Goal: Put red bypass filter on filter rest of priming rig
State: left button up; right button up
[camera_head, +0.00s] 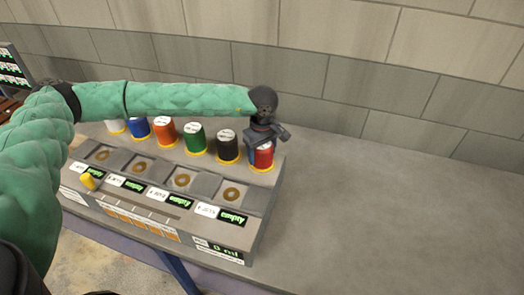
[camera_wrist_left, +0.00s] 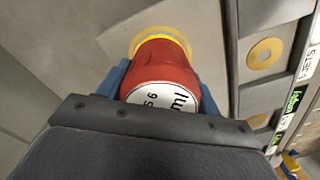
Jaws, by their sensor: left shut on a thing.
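The red bypass filter (camera_head: 263,157) is a red can with a white printed top, at the right end of the row on the priming rig (camera_head: 180,215). In the left wrist view the red filter (camera_wrist_left: 162,68) sits between the blue finger pads, with a yellow ring (camera_wrist_left: 160,36) around its far end. My left gripper (camera_head: 264,137) comes down from above and is shut on this filter. I cannot tell whether the filter is lifted off the ring. The gripper hides part of its top. My right gripper is in neither view.
Black (camera_head: 228,147), green (camera_head: 195,139), orange (camera_head: 165,133) and blue (camera_head: 138,127) cans stand left of the red one. In front are ports with brown rings (camera_head: 232,194) and "empty" displays (camera_head: 233,217). A yellow knob (camera_head: 88,181) is at the left. The grey bench (camera_head: 390,220) is clear on the right.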

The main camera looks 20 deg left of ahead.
pick_arm(q)
jog(key=shift+f, duration=0.1)
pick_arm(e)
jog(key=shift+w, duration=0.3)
pick_arm(q)
jog(key=o, duration=1.3)
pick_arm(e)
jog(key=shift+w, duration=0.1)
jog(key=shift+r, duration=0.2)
pick_arm(q)
jog(key=shift+r+b, duration=0.35)
jog(key=shift+r, duration=0.05)
notch_tip(320, 180, up, 4)
jog(key=shift+f+b, duration=0.15)
jog(key=shift+b, duration=1.05)
notch_tip(320, 180, up, 6)
jog(key=b, duration=0.3)
jog(key=shift+r, duration=0.9)
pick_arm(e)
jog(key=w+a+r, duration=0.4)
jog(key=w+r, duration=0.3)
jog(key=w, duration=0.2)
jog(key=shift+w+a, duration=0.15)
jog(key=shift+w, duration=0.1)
